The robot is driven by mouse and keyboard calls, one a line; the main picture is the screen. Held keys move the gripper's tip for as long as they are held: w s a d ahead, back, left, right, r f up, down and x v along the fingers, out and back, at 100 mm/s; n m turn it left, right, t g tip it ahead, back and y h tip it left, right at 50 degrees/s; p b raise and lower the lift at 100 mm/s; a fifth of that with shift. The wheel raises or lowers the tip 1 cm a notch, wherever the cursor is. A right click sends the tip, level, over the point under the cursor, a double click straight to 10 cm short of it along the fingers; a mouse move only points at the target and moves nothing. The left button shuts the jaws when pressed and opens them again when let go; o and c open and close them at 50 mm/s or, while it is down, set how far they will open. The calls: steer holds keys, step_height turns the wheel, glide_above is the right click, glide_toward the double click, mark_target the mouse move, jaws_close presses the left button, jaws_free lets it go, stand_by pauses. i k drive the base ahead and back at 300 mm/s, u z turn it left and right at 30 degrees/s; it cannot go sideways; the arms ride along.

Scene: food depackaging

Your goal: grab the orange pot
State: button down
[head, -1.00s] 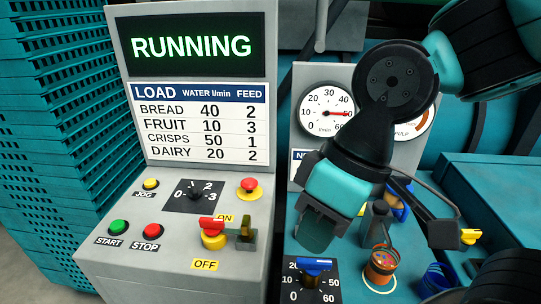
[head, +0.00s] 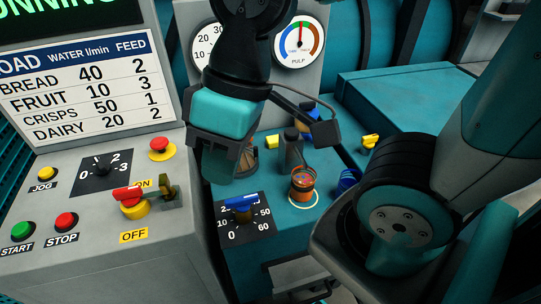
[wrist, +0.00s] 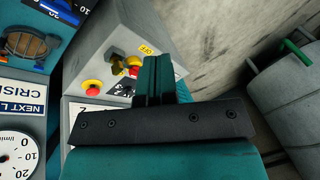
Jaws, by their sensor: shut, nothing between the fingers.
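The orange pot (head: 302,185) stands upright on the teal deck in the head view, inside a pale yellow ring. Its top looks dark with mixed contents. My gripper (head: 222,165) hangs to the left of the pot and apart from it, over the deck behind the blue-handled dial. It is shut and empty. In the wrist view my shut fingers (wrist: 153,80) point toward the grey control panel. I cannot make out the orange pot in the wrist view.
A grey post (head: 293,155) stands just behind the pot, and a blue coil (head: 348,180) is to its right. A blue-handled dial (head: 239,205) is at the front left. The control panel (head: 85,205) with buttons and a red-handled switch (head: 128,195) lies further left.

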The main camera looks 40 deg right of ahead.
mark_target(302, 187)
steer(key=z, duration=2.05)
steer(key=k, duration=0.95)
steer(key=u, duration=1.65)
steer(key=i, duration=0.5)
